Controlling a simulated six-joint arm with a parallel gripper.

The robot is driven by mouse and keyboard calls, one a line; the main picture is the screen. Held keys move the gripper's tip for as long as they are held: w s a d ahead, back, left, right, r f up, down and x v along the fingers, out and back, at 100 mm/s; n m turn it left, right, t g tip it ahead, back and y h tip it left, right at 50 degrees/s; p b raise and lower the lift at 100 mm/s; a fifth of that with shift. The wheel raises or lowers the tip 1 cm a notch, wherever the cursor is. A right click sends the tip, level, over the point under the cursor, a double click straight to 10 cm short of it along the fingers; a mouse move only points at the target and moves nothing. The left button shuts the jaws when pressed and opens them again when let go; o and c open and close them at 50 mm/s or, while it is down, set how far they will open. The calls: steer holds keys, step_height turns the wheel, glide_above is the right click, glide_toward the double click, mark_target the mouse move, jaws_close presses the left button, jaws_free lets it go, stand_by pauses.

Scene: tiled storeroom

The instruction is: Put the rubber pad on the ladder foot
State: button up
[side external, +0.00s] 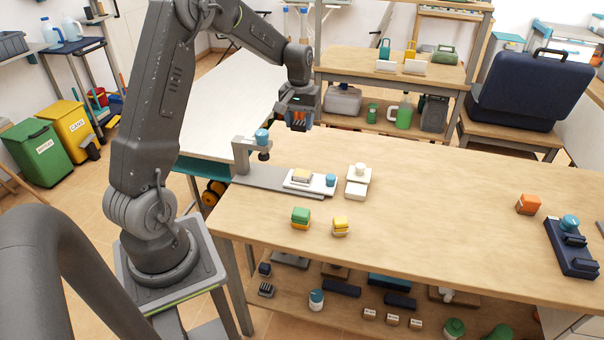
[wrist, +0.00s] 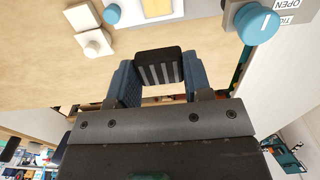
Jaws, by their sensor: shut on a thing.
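My gripper (side external: 299,120) hangs above the back left part of the bench, near a grey press-like fixture with a blue knob. In the wrist view my gripper (wrist: 159,82) is shut on a black ribbed block, which looks like the rubber pad (wrist: 160,66). The pad (side external: 299,126) is in the air, clear of the bench. Below it, a white holder (side external: 323,190) with a yellow-tan block (side external: 302,176) and a blue knob sits on the grey fixture base (side external: 262,182). I cannot tell for certain which part is the ladder foot.
A white piece with a round knob (side external: 357,180) stands right of the fixture. Green-yellow (side external: 300,218) and yellow (side external: 340,227) blocks sit in front. An orange block (side external: 528,204) and a dark blue device (side external: 572,248) are at the right. The bench middle is clear.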

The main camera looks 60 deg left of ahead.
mark_target(302, 173)
steer(key=f, duration=1.5)
steer(key=shift+w+d, duration=0.1)
steer(key=shift+w, duration=0.2)
steer(key=shift+f, duration=0.1)
steer(key=shift+f, duration=0.15)
steer(key=o, duration=0.9)
